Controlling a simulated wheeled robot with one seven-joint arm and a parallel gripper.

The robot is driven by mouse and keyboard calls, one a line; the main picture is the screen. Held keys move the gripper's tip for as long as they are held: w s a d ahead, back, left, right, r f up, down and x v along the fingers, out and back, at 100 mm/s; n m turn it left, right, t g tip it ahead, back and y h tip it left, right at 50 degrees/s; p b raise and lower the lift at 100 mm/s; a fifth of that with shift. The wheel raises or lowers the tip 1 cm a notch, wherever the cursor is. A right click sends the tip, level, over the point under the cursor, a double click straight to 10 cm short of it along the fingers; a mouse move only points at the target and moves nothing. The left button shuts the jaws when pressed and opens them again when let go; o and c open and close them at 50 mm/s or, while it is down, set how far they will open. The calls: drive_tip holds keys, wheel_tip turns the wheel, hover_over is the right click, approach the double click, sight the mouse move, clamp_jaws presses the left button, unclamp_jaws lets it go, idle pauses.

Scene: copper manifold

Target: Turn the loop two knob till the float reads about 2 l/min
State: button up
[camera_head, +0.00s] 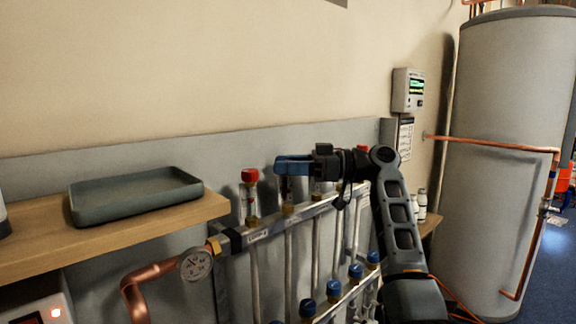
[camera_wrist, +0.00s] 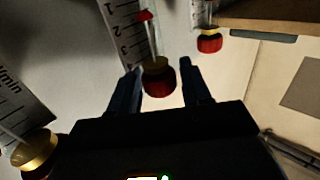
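In the wrist view, a red knob with a brass collar (camera_wrist: 158,82) lies between the two fingers of my open gripper (camera_wrist: 160,68). A gap shows on the right side; on the left, contact is unclear. This flow meter is second from the wooden shelf. Its scale (camera_wrist: 118,30) shows 1, 2 and 3, and a red float (camera_wrist: 145,16) shows in its tube, near the 1 to 2 stretch; I cannot read it exactly. In the head view, my gripper (camera_head: 293,165) hides this knob. The first loop's red knob (camera_head: 249,175) stands just left of it.
Neighbouring meters stand close on both sides: a knob on the shelf side (camera_wrist: 209,40) and one opposite (camera_wrist: 35,150). Blue caps (camera_head: 307,308) line the lower rail. A grey tray (camera_head: 135,193) sits on the wooden shelf (camera_head: 40,242). A gauge (camera_head: 195,263) and copper pipe are lower left.

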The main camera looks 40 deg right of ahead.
drive_tip(key=shift+o, duration=0.8)
drive_tip(key=v, duration=0.7)
drive_tip(key=shift+s+d, duration=0.25)
drive_tip(key=shift+s, duration=0.05)
